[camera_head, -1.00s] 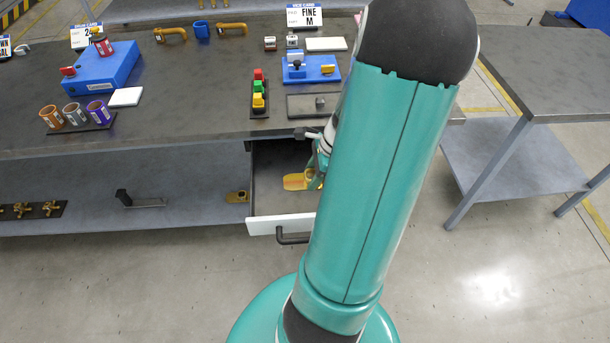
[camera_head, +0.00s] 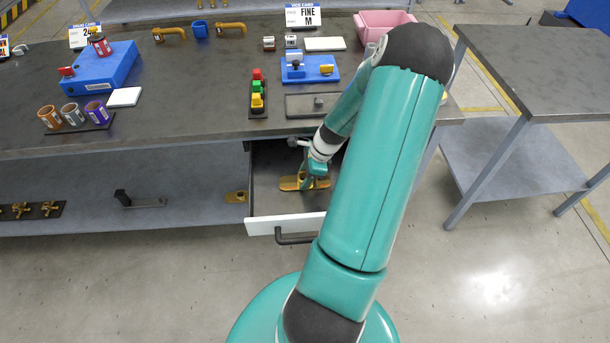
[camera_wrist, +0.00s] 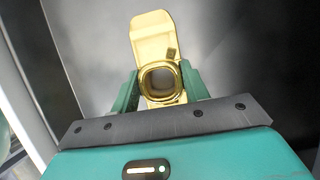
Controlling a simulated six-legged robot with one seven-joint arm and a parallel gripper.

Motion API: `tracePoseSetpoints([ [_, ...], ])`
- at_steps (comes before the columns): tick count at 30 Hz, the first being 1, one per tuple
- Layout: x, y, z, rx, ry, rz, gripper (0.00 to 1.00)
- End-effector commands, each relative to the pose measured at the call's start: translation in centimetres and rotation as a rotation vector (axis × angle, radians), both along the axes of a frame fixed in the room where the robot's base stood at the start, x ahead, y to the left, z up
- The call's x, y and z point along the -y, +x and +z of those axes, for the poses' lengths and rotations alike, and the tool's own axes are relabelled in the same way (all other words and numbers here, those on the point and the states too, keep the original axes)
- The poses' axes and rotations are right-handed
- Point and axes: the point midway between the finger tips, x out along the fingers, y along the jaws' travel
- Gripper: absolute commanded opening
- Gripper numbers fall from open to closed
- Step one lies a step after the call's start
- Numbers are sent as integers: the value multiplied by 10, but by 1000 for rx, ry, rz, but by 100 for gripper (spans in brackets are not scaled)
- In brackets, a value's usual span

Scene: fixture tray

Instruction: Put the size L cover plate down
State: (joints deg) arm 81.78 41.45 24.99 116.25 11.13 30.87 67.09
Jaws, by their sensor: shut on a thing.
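The cover plate (camera_head: 290,184) is a flat brass-coloured piece with rounded ends, inside the open drawer (camera_head: 262,200) under the bench. My gripper (camera_head: 313,181) reaches down into the drawer and is shut on the plate. In the wrist view, the fingers (camera_wrist: 160,86) close on the two sides of the plate's raised square collar, and the flat end of the plate (camera_wrist: 152,38) points away. The plate looks level and low over the dark drawer floor. I cannot tell whether it touches the floor. A size mark is not readable.
The drawer's white front (camera_head: 270,226) with its dark handle (camera_head: 293,239) stands out from the bench. Another brass piece (camera_head: 237,196) lies on the lower shelf left of the drawer. The bench top (camera_head: 190,120) above holds several fixtures and a pink bin (camera_head: 383,22).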

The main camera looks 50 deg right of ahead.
Motion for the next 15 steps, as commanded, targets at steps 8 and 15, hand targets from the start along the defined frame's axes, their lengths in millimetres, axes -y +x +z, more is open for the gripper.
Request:
tracePoseSetpoints([
  [8,0,0,-1,1,-1,0,9],
  [15,1,0,-2,1,-1,0,67],
])
